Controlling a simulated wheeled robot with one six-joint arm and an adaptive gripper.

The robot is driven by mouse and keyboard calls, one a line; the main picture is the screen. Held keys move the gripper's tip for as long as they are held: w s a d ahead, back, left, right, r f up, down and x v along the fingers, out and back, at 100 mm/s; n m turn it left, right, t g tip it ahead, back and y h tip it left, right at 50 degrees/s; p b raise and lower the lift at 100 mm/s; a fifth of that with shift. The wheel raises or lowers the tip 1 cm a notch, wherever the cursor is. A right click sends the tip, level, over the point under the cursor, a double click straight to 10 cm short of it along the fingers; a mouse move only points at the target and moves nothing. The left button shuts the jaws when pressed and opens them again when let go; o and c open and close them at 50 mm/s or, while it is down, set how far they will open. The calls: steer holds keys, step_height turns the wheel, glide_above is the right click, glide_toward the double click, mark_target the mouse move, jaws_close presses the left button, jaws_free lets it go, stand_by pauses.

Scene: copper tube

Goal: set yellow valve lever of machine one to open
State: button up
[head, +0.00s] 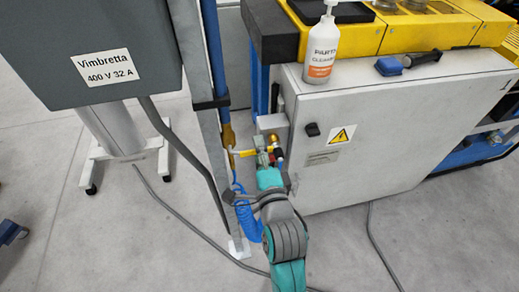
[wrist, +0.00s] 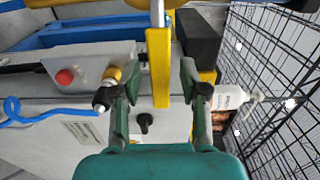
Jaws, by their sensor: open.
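The yellow valve lever (head: 243,153) sticks out sideways to the right from the brass valve (head: 228,136) on the blue upright pipe. In the wrist view the yellow lever (wrist: 158,70) runs upright between my two fingers, with gaps on both sides. My gripper (head: 264,158) is open at the lever's right end. It also shows in the wrist view (wrist: 151,66), its fingers on either side of the lever. I see no clear contact. Part of the valve area is small and hard to make out in the head view.
A grey cabinet (head: 350,145) with a black knob (head: 312,129) stands close on the right. A brass fitting (wrist: 112,74) and black connector (wrist: 103,98) sit near my left finger. A blue coiled hose (head: 246,215) hangs below. A cleaner bottle (head: 322,45) stands on top.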

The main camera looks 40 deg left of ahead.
mark_target(226, 126)
jaws_close()
steer(key=shift+r, duration=0.1)
stand_by(0.3)
step_height(226, 126, up, 2)
steer(key=n, duration=0.3)
steer(key=shift+s+a, duration=0.15)
steer(key=n, duration=0.1)
steer(key=r+n, duration=0.1)
steer(key=n, duration=0.1)
steer(key=s+r+n, duration=0.1)
steer(key=shift+a+r+n, duration=0.15)
steer(key=shift+a+n, duration=0.25)
steer(key=n, duration=0.1)
steer(key=s+a+r+n, duration=0.1)
steer(key=n, duration=0.1)
steer(key=s+r+n, duration=0.1)
steer(key=n, duration=0.1)
steer(key=shift+a, duration=0.35)
steer(key=n, duration=0.1)
steer(key=s+a+n, duration=0.1)
steer(key=shift+r+n, duration=0.15)
steer(key=shift+n, duration=0.25)
steer(key=shift+s+a+n, duration=0.4)
steer(key=shift+s+n, duration=0.15)
steer(key=shift+n, duration=0.65)
